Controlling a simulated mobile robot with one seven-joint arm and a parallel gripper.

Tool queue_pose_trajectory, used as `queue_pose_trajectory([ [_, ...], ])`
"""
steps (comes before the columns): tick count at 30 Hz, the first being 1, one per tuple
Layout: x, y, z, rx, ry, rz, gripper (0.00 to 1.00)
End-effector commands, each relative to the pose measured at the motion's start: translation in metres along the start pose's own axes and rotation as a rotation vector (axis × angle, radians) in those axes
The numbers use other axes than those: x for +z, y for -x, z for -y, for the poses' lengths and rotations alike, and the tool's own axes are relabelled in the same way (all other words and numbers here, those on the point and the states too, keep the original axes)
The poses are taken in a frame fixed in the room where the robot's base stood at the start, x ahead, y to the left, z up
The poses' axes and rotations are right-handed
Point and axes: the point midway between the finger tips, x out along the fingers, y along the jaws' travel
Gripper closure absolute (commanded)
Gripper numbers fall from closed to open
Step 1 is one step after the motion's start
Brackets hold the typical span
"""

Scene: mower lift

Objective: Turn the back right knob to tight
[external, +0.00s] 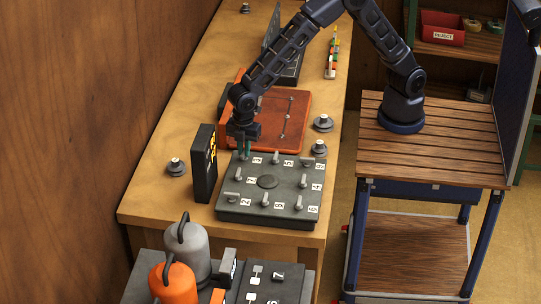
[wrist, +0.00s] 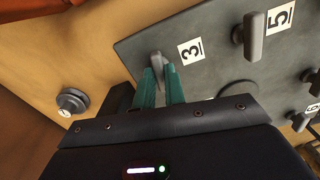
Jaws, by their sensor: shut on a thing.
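A dark grey panel (external: 285,215) carries several grey lever knobs around a central disc (external: 267,181), with white number labels beside them. My gripper (external: 245,152) reaches down onto the panel's far left corner in the external view. In the wrist view its teal fingers (wrist: 163,82) are closed around a grey knob (wrist: 156,59) beside the label 3 (wrist: 190,51). The fingers hide part of this knob, so its exact turn cannot be told. Another knob (wrist: 253,37) beside label 5 (wrist: 280,17) stands free to the right.
A black box with yellow marks (external: 204,163) stands close left of the panel. An orange board (external: 295,105) lies behind it. Round metal pieces (external: 323,123) sit on the wooden bench (external: 180,125). Grey and orange cylinders (external: 188,250) stand in front.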

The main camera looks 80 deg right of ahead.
Motion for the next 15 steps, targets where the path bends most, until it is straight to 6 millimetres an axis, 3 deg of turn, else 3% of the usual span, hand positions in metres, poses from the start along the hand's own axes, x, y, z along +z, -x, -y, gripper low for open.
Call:
queue_pose_trajectory([
  [15, 0.0001, 0.0005, -0.0005, 0.000, -0.481, -0.001, 1.00],
])
